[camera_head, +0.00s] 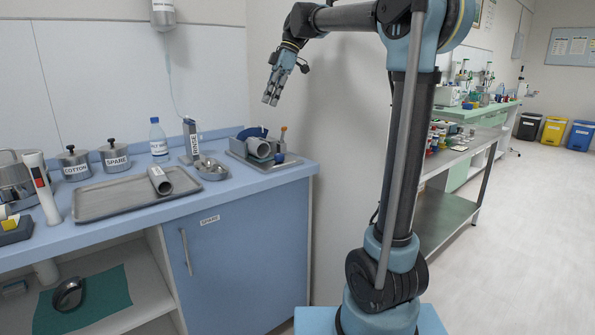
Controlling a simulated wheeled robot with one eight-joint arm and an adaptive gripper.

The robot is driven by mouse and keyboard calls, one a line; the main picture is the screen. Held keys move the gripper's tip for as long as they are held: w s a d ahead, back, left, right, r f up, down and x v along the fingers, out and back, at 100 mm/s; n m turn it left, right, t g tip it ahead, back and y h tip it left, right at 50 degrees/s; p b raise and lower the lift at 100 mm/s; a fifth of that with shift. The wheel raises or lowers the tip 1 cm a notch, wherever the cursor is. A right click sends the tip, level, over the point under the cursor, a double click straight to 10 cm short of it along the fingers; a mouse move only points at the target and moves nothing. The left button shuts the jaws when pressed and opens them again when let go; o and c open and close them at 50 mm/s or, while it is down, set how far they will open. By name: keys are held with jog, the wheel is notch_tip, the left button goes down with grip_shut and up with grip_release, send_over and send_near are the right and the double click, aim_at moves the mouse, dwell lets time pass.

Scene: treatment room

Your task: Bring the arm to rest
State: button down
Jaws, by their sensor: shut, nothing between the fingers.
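My gripper (272,92) hangs in the air at the top centre of the head view, fingers pointing down. Its fingers are close together, shut and empty. It is above and apart from the right end of the blue counter (240,183), touching nothing. My arm rises from its base at the lower right and bends over to the left at the top.
The counter carries a tray (110,198) with a grey cylinder (159,180), lidded pots, a bottle (158,141), a metal bowl (211,170) and a second tray (264,166) below my gripper. A metal trolley (446,212) stands at right. Floor (530,240) is clear at far right.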

jog(key=s+d+f+m+t+h, duration=0.1)
jog(key=s+d+f+m, duration=0.6)
jog(key=f, duration=0.5)
jog(key=s+d+f+m+t+h, duration=0.2)
jog(key=s+d+f+m, duration=0.5)
jog(key=s+d+f, duration=0.4)
jog(key=s+d+f+m+t+h, duration=0.1)
jog(key=s+d+f+m, duration=0.6)
jog(key=f, duration=0.7)
jog(key=shift+s+d+f+t, duration=0.2)
jog(key=shift+s+d+t, duration=0.1)
jog(key=shift+s+d, duration=0.95)
